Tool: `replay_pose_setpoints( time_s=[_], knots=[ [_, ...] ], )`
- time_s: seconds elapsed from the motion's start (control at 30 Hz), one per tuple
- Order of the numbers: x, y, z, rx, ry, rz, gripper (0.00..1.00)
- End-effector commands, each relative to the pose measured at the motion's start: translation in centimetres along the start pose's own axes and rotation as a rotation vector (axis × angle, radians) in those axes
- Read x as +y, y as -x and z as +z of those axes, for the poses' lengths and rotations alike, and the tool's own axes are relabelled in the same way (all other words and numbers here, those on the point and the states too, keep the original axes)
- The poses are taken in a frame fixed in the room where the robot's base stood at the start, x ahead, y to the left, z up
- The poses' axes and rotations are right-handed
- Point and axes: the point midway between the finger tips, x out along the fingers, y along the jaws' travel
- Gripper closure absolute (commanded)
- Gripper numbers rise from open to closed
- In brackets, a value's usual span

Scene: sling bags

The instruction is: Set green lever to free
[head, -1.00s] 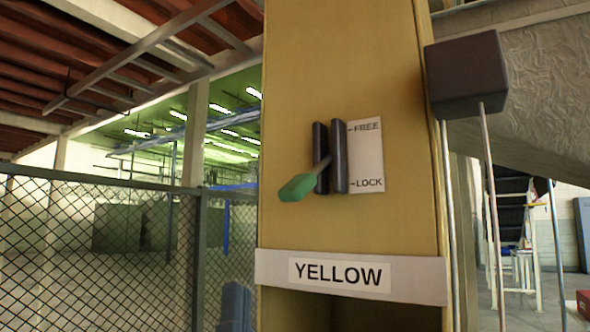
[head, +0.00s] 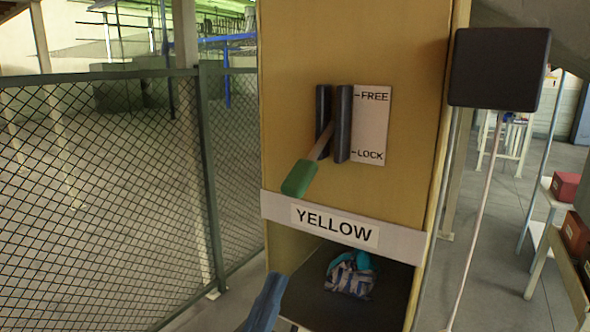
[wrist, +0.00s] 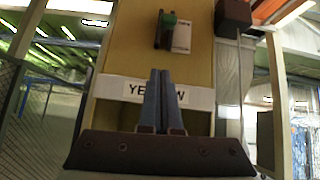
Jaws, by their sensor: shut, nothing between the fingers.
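The green lever (head: 299,178) has a green handle on a pale rod, which comes out between two dark upright bars (head: 343,122) on a yellow cabinet front. It slants down and out to the left. Its handle hangs below the LOCK mark on the white FREE/LOCK plate (head: 371,125), with FREE at the top. The lever also shows near the top of the wrist view (wrist: 168,19). My gripper (wrist: 161,74) is shut and empty, pointing toward the cabinet below the lever. In the head view, my gripper (head: 275,278) is at the bottom, below and left of the handle, apart from it.
A YELLOW sign (head: 334,224) crosses the cabinet below the lever. An open compartment beneath holds a blue-and-white striped bag (head: 350,275). A mesh fence (head: 110,180) stands at left. A dark box on thin poles (head: 499,69) is close at right.

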Motion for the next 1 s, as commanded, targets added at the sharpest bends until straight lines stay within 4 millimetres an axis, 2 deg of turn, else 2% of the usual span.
replay_pose_setpoints(
  time_s=[0.17, 0.57, 0.77, 1.0],
  knots=[
    [-0.3, 0.3, -0.3, 0.021, -0.052, -0.018, 1.00],
    [-0.3, 0.0, -0.3, 0.020, -0.053, -0.020, 1.00],
    [-0.4, -2.9, -0.1, 0.020, -0.052, -0.022, 1.00],
    [-0.6, -8.2, -0.1, 0.020, -0.052, -0.022, 1.00]
  ],
)
